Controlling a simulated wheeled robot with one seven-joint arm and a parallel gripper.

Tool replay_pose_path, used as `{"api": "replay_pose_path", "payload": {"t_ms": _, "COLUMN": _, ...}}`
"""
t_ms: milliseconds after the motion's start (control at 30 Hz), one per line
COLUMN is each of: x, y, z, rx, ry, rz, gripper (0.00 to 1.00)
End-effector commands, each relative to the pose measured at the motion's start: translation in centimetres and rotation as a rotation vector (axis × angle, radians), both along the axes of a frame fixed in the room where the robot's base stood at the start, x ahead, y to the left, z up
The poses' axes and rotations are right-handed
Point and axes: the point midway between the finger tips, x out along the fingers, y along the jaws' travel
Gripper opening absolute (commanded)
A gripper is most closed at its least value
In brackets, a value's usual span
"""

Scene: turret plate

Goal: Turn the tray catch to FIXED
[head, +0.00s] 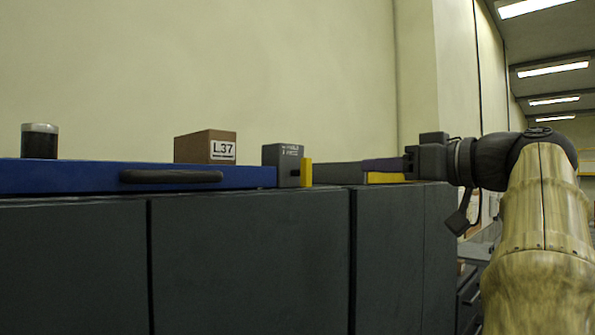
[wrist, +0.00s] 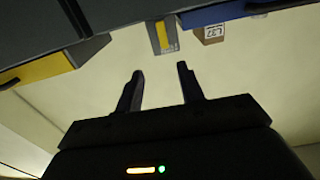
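The tray catch is a grey block (head: 284,164) with a yellow lever (head: 307,172) on its right side, at the right end of the blue tray (head: 75,178). The lever looks upright in the head view. Small white lettering on the block is too small to read surely. My gripper (head: 380,164) is to the right of the lever, with a gap between. In the wrist view, which looks upside down, my gripper (wrist: 160,68) is open and empty. The yellow lever (wrist: 163,34) shows just beyond the gap between its fingertips, not touched.
A brown box marked L37 (head: 205,147) and a dark jar (head: 40,142) stand by the tray, which has a dark handle (head: 170,176). A yellow-edged grey piece (head: 385,178) lies under my gripper; its yellow edge shows in the wrist view (wrist: 38,70). Dark cabinets (head: 250,255) stand below.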

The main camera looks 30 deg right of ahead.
Motion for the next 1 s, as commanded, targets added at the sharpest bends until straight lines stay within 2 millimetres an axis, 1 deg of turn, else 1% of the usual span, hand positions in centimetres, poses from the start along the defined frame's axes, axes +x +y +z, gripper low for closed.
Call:
{"api": "replay_pose_path", "payload": {"t_ms": 33, "x": -0.3, "y": 0.2, "z": 0.4, "rx": -0.016, "ry": -0.012, "rz": 0.007, "gripper": 0.38}}
{"api": "replay_pose_path", "payload": {"t_ms": 100, "x": -0.3, "y": 0.5, "z": 0.6, "rx": -0.021, "ry": -0.017, "rz": 0.015, "gripper": 0.38}}
{"api": "replay_pose_path", "payload": {"t_ms": 367, "x": 0.1, "y": 0.9, "z": 0.5, "rx": -0.017, "ry": -0.015, "rz": 0.024, "gripper": 0.38}}
{"api": "replay_pose_path", "payload": {"t_ms": 467, "x": 0.5, "y": 1.0, "z": 0.6, "rx": -0.015, "ry": -0.015, "rz": 0.024, "gripper": 0.38}}
{"api": "replay_pose_path", "payload": {"t_ms": 567, "x": 1.3, "y": 1.3, "z": 0.7, "rx": -0.013, "ry": -0.014, "rz": 0.024, "gripper": 0.38}}
{"api": "replay_pose_path", "payload": {"t_ms": 667, "x": 2.6, "y": 1.7, "z": 0.7, "rx": -0.014, "ry": -0.013, "rz": 0.021, "gripper": 0.38}}
{"api": "replay_pose_path", "payload": {"t_ms": 1000, "x": 8.2, "y": 3.7, "z": 0.8, "rx": -0.014, "ry": -0.011, "rz": 0.019, "gripper": 0.38}}
